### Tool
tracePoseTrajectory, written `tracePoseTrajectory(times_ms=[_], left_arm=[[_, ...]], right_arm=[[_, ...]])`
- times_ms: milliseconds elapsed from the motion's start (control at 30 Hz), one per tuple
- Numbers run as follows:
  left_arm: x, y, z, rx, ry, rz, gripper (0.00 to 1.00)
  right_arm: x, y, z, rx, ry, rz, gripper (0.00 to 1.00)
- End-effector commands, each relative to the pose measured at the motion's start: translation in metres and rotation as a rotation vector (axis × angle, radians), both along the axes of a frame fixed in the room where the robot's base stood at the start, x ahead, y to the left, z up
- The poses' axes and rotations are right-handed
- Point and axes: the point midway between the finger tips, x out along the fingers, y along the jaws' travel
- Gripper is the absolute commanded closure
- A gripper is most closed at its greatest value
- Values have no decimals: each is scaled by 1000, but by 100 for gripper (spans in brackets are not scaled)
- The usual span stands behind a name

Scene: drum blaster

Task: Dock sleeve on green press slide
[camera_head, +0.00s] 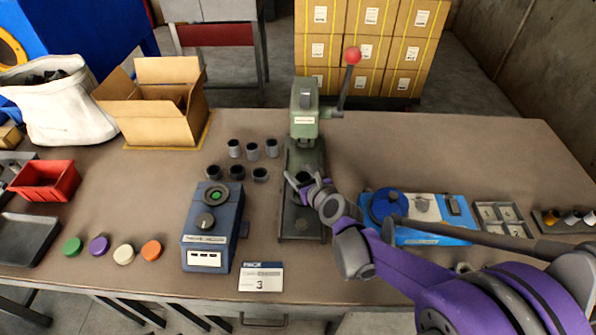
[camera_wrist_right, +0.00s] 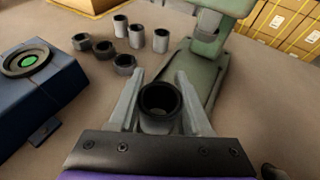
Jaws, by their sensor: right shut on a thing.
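The green press (camera_head: 304,100) stands at the middle of the table, with a red-knobbed lever on its right. Its long dark slide base (camera_head: 300,222) runs toward me. My right gripper (camera_head: 302,182) reaches in from the right over this base. It is shut on a dark grey sleeve (camera_wrist_right: 160,101), which sits upright between the two fingers with its open top facing up. In the right wrist view the press base (camera_wrist_right: 205,75) lies just beyond the sleeve. Whether the sleeve touches the slide I cannot tell. My left gripper is not in view.
Several loose sleeves (camera_head: 252,150) stand left of the press. A blue device with a green centre (camera_head: 208,232) is left of the slide. A blue machine (camera_head: 425,214) lies right, under my arm. Coloured caps (camera_head: 98,246) and a red bin (camera_head: 48,181) are far left.

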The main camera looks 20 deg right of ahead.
Motion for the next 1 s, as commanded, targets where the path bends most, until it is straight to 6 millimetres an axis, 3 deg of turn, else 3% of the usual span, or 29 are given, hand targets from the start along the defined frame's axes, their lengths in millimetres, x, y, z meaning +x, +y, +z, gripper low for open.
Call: tracePoseTrajectory(times_ms=[100, 267, 1000], left_arm=[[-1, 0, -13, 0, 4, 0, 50], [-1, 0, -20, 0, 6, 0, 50], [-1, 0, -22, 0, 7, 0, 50]], right_arm=[[0, 0, -16, 0, 1, 0, 100], [0, 0, -26, 0, 0, 0, 100], [0, 0, -27, 0, 0, -1, 100]])
